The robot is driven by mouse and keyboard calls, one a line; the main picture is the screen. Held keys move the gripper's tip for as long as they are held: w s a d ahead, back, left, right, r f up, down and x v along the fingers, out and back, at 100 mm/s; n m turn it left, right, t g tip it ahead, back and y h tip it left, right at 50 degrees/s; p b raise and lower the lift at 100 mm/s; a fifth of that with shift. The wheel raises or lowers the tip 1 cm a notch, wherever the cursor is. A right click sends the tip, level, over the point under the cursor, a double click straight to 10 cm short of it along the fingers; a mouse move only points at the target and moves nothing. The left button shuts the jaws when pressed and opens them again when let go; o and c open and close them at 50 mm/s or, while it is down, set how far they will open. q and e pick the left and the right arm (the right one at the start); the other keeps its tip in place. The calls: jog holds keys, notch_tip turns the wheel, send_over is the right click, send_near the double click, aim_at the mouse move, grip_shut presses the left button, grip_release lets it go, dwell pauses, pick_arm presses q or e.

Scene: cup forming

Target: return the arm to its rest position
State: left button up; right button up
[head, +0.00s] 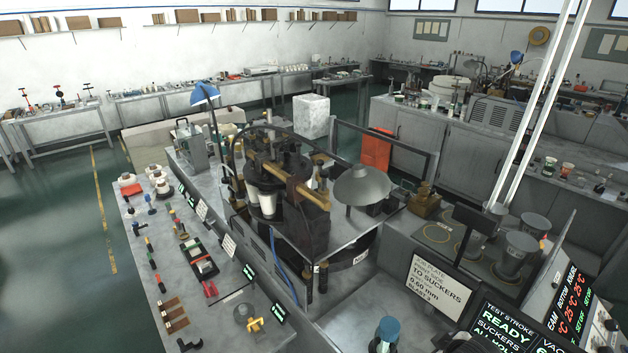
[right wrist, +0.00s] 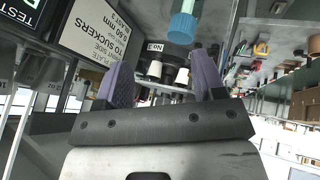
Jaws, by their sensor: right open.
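My right gripper (right wrist: 162,72) shows in the right wrist view, with its two purple fingers well apart and nothing between them. Beyond the fingertips, a teal cylinder (right wrist: 182,27) shows at the top of that view, apart from the fingers. A similar teal-topped piece (head: 388,328) stands at the bottom of the head view. The cup forming machine (head: 285,190), with white cups (head: 263,204) hanging in it, stands in the middle of the head view. My left gripper shows in neither view.
A grey bench (head: 140,225) with several tools runs along the left of the machine. A lamp with a grey shade (head: 361,186) stands to its right. A sign reading "to suckers" (head: 438,287) and a lit display (head: 500,330) are at the lower right. The green floor at left is clear.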

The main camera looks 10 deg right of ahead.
jog(key=s+a+r+m+t+p, duration=0.1)
jog(key=s+a, duration=0.3)
jog(key=s, duration=0.3)
jog(key=s+a+r+m+p, duration=0.1)
jog(key=s+a+p, duration=0.1)
jog(key=s+a, duration=0.45)
jog(key=s+a+f+m+g+y+p, duration=0.1)
jog(key=s+f+g, duration=0.3)
jog(key=s, duration=1.1)
notch_tip(320, 180, down, 3)
jog(key=shift+s+a+f+y+p, duration=0.1)
jog(key=shift+s+a+y+p, duration=0.1)
jog(key=shift+a+y+p, duration=0.1)
jog(key=shift+d, duration=0.1)
